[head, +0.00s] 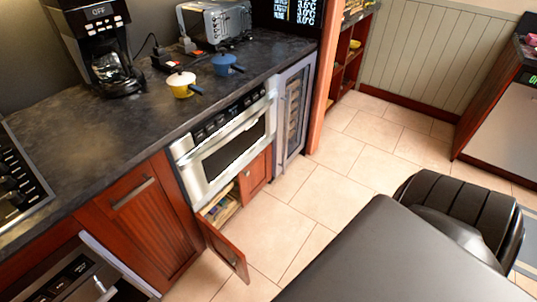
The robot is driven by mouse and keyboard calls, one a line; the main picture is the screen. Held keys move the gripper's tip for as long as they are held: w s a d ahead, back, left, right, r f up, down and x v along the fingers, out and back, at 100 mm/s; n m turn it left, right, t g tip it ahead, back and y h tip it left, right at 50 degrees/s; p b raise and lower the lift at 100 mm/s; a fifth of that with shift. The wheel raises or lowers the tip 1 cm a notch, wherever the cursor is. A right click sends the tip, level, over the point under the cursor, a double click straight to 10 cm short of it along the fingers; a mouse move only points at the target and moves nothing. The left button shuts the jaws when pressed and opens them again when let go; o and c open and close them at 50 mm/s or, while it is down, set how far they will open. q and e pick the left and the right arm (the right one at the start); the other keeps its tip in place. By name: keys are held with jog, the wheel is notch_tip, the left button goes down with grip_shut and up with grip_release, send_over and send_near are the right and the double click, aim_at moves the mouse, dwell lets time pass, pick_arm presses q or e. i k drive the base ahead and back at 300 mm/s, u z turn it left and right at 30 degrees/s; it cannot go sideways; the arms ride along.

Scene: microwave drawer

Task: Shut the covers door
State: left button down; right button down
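A red-brown wooden cabinet door (226,249) stands swung open below the microwave drawer. It hangs out over the floor, with a small knob near its free edge. The cabinet opening (221,207) behind it shows some small items inside. The matching door (254,177) to its right looks shut. The stainless microwave drawer (228,147) above them is shut. Neither of my grippers is in view, so nothing is seen touching the open door.
The dark counter (130,130) runs above, with a coffee maker (104,45), a toaster (215,20), a yellow pot (181,85) and a blue pot (227,64). A wine cooler (293,110) stands right of the microwave. Tiled floor (300,210) before the cabinets is clear.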

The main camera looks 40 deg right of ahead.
aim_at(235, 260)
jog(key=z, duration=2.8)
jog(key=k, duration=0.85)
jog(key=u, duration=1.9)
